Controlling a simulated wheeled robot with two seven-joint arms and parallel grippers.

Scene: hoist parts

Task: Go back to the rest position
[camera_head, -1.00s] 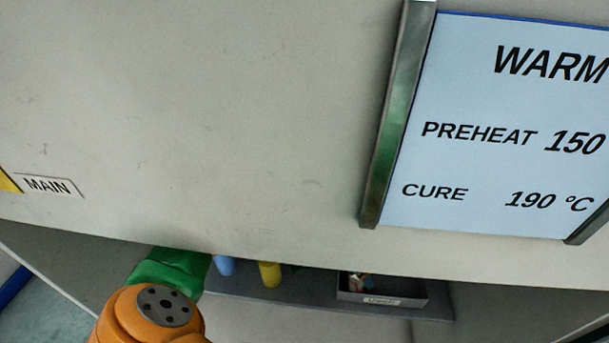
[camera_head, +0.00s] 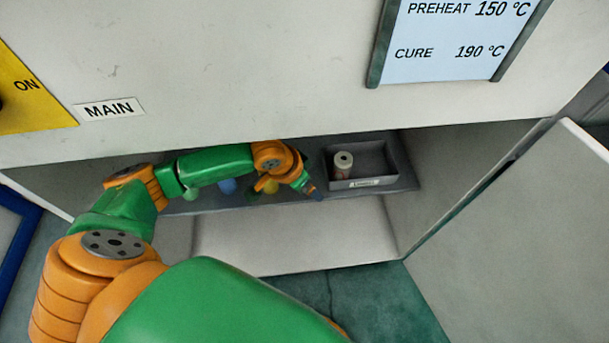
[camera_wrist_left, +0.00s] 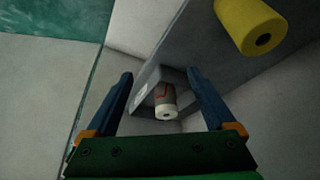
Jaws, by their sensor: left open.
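My left gripper (camera_head: 312,190) reaches into the open recess under the cabinet front in the head view. In the left wrist view my left gripper (camera_wrist_left: 158,95) has its two dark blue fingers wide apart with nothing between them. A pale cylinder with a holed top (camera_head: 343,165) stands in a grey tray (camera_head: 400,165) just right of the gripper. The same cylinder (camera_wrist_left: 165,102) shows beyond the fingers in the left wrist view, apart from them. My right gripper is not in view.
A grey shelf (camera_head: 225,205) carries a blue item (camera_head: 228,186) and a yellow cylinder (camera_head: 268,186), partly behind my arm. The yellow cylinder (camera_wrist_left: 250,24) is near the right finger in the wrist view. A cabinet door (camera_head: 510,240) stands open at right. The MAIN label (camera_head: 109,108) is on the front.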

